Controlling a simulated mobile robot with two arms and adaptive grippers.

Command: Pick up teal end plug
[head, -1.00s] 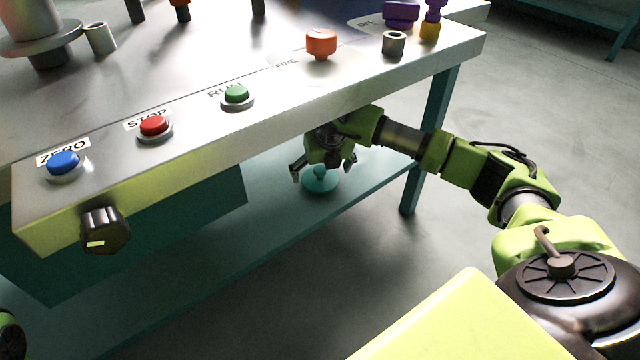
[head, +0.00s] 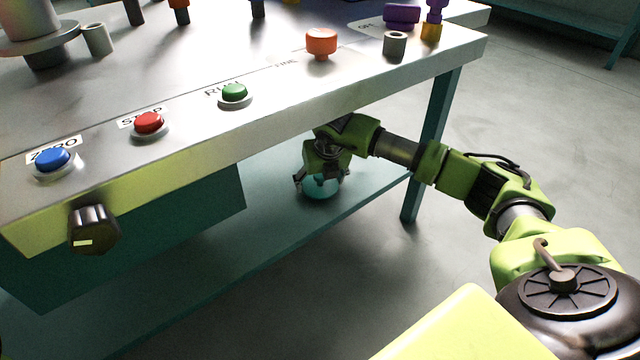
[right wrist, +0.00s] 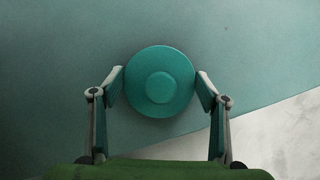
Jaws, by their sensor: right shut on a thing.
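The teal end plug (head: 321,189) is on the teal lower shelf under the bench, near its front edge. In the right wrist view the plug (right wrist: 160,82) is a round disc with a smaller round knob in the middle. My right gripper (head: 320,184) reaches under the bench top from the right and is shut on the plug. In the right wrist view its two fingers (right wrist: 160,85) press on the plug's left and right sides. The plug looks to be at shelf level; I cannot tell whether it touches the shelf. My left gripper is not in view.
The bench top (head: 270,125) overhangs the lower shelf (head: 260,240), close above my right gripper. A bench leg (head: 425,150) stands to the right. Blue (head: 52,159), red (head: 148,122) and green (head: 234,92) buttons and a black knob (head: 94,228) line the front. Open floor lies in front.

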